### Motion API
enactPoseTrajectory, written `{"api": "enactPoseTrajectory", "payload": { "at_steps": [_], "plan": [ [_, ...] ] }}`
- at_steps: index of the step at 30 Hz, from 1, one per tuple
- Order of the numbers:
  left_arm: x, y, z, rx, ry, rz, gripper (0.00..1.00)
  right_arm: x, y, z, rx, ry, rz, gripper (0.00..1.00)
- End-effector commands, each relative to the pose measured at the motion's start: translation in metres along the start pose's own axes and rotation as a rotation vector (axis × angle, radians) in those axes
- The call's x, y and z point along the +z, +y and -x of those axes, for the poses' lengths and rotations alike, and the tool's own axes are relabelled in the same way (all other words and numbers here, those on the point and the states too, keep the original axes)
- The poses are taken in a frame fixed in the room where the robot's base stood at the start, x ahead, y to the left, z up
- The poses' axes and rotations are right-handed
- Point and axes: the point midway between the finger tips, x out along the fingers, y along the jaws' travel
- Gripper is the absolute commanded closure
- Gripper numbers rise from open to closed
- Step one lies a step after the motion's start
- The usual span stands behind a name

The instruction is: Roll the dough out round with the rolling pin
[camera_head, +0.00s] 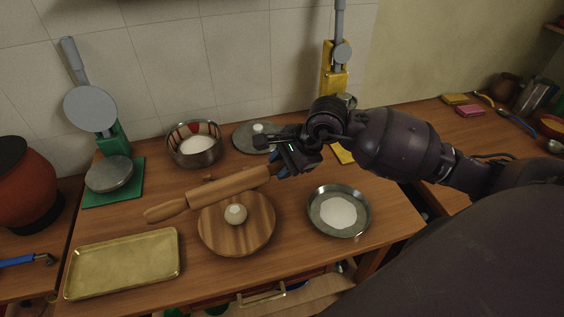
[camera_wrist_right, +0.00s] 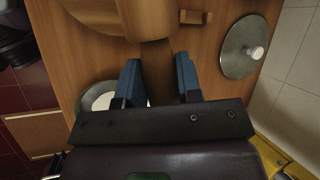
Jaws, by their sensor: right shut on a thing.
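The wooden rolling pin (camera_head: 230,185) is held at its right-hand handle by my right gripper (camera_head: 281,163). Its barrel also shows in the right wrist view (camera_wrist_right: 146,18), with the blue fingers (camera_wrist_right: 158,82) around the handle end. The pin slants across the back part of the round wooden board (camera_head: 238,243), apparently above it. A small pale dough ball (camera_head: 236,214) sits near the middle of the board, just in front of the pin. It is still rounded, with a whitish top. The dough is not visible in the wrist view. My left gripper is not in view.
A steel plate with white flour (camera_head: 338,212) stands right of the board, a brass tray (camera_head: 123,264) at the front left. Behind are a metal bowl (camera_head: 195,155) with white contents and a round lid (camera_head: 248,139). A green press (camera_head: 112,140) stands at back left.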

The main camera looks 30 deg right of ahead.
Motion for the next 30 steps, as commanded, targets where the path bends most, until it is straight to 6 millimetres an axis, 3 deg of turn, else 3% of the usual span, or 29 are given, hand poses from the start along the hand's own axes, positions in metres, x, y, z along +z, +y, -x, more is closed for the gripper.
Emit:
{"api": "enactPoseTrajectory", "payload": {
  "at_steps": [15,30],
  "plan": [
    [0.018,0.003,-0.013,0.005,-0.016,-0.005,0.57,-0.017,0.018,-0.04,0.002,-0.001,-0.003,0.91],
    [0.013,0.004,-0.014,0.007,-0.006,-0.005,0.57,-0.018,0.019,-0.044,-0.001,0.0,0.0,0.91]
  ]
}}
